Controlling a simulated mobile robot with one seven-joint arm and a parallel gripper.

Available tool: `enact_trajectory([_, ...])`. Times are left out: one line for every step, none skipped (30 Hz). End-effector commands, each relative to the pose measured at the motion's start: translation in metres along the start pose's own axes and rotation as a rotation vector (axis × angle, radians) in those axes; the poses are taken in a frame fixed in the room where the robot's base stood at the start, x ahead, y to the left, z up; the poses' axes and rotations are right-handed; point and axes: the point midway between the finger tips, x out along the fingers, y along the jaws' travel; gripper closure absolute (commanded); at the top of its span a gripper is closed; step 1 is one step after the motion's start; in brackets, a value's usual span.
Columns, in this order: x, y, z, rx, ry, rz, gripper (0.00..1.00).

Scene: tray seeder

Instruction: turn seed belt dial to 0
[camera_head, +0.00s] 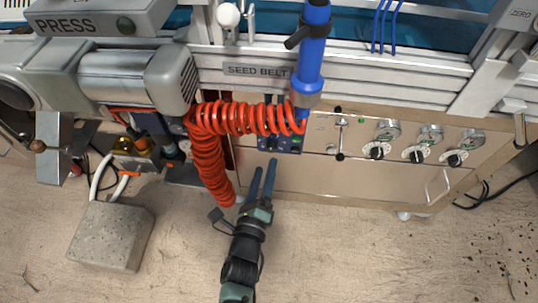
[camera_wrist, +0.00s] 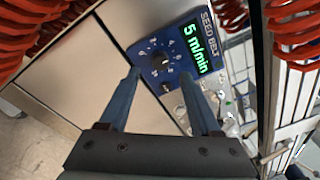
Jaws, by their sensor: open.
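The seed belt dial (camera_wrist: 157,60) is a small dark knob with a white scale around it on a blue control panel (camera_wrist: 176,36). In the wrist view the panel's green display (camera_wrist: 194,48) reads 5 m/min, beside the words SEED BELT. My gripper (camera_wrist: 162,76) is open and empty, with one finger to each side of the dial in this view. I cannot tell whether the fingertips touch the panel. In the head view my gripper (camera_head: 266,164) points up at the panel (camera_head: 291,143), which is partly hidden by the red coiled hose; the knob is not clear there.
A red coiled hose (camera_head: 211,155) hangs just left of and above my gripper. A blue vertical pipe (camera_head: 310,55) stands above the panel. Several other dials, such as one black knob (camera_head: 376,151), sit to the right. A concrete block (camera_head: 110,237) lies on the floor at left.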

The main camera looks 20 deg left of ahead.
Motion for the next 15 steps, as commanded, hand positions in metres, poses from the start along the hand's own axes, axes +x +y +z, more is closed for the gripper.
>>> enact_trajectory([0.011,-0.001,-0.001,-0.001,0.000,-0.004,0.35])
enact_trajectory([0.016,-0.001,-0.001,-0.001,-0.001,-0.004,0.35])
enact_trajectory([0.022,-0.001,-0.001,-0.002,-0.001,-0.004,0.35])
enact_trajectory([0.027,-0.002,-0.001,-0.002,0.000,-0.004,0.35])
enact_trajectory([0.031,-0.001,-0.001,-0.004,-0.001,-0.003,0.35])
enact_trajectory([0.035,-0.001,0.000,-0.002,-0.002,-0.002,0.35])
enact_trajectory([0.038,-0.001,0.000,-0.002,-0.002,-0.002,0.35])
enact_trajectory([0.041,0.000,0.000,-0.002,-0.002,-0.001,0.35])
enact_trajectory([0.044,-0.001,0.001,-0.001,-0.003,-0.001,0.35])
enact_trajectory([0.046,0.000,0.001,-0.002,-0.003,-0.001,0.35])
enact_trajectory([0.048,0.000,0.000,-0.002,-0.002,0.000,0.35])
enact_trajectory([0.050,0.000,0.000,-0.002,-0.001,0.000,0.35])
enact_trajectory([0.051,-0.001,0.000,-0.002,-0.001,-0.001,0.35])
enact_trajectory([0.052,-0.001,0.000,-0.002,-0.001,-0.001,0.35])
enact_trajectory([0.052,-0.001,0.000,-0.002,0.000,-0.001,0.35])
